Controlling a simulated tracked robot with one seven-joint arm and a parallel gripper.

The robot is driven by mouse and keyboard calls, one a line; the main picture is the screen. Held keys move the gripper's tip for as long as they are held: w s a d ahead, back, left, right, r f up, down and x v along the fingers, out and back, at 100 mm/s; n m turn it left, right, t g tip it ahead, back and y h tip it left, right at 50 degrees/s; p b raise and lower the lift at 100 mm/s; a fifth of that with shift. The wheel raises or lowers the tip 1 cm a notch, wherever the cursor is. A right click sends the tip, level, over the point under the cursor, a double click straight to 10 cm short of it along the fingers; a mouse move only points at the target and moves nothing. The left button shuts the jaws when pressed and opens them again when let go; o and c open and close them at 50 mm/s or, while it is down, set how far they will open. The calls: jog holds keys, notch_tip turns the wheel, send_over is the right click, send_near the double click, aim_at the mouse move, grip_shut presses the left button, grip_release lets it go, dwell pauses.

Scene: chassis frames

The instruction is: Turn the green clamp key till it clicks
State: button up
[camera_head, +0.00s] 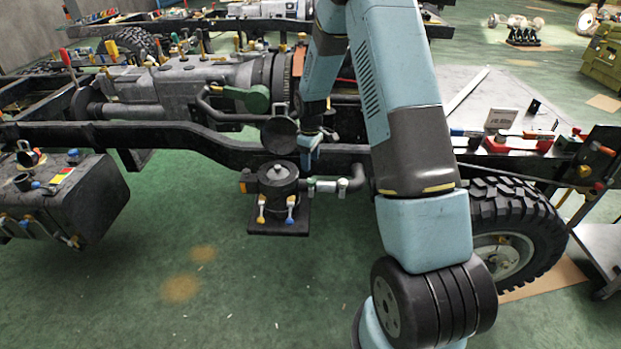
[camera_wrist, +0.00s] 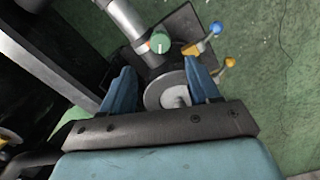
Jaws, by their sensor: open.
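The green clamp key (camera_wrist: 160,43) shows in the wrist view as a small round green knob with an orange-red mark beside it. It sits on a clamp around a grey pipe, just beyond my fingertips. In the head view the clamp (camera_head: 324,186) is on the pipe stub right of a dark round canister (camera_head: 278,180). My gripper (camera_wrist: 160,66) is open, with its blue fingers apart and nothing held. The canister's round top (camera_wrist: 167,90) appears between the fingers, below them. In the head view my gripper (camera_head: 309,158) hangs above and right of the canister; its fingers are small there.
A blue-tipped lever (camera_wrist: 215,28) and a yellow lever (camera_wrist: 229,62) stick out beside the canister. The dark chassis rail (camera_head: 215,146) runs just behind it. A tyre (camera_head: 510,230) stands to the right. Green floor in front is clear.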

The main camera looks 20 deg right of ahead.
aim_at(311, 180)
notch_tip(311, 180, down, 8)
jog(key=shift+f, duration=0.25)
jog(key=c, duration=1)
jog(key=shift+c, duration=0.2)
jog(key=shift+m, duration=0.4)
jog(key=m, duration=0.4)
jog(key=shift+d+m, duration=0.1)
jog(key=shift+m, duration=0.3)
jog(key=m, duration=0.5)
jog(key=shift+m, duration=0.7)
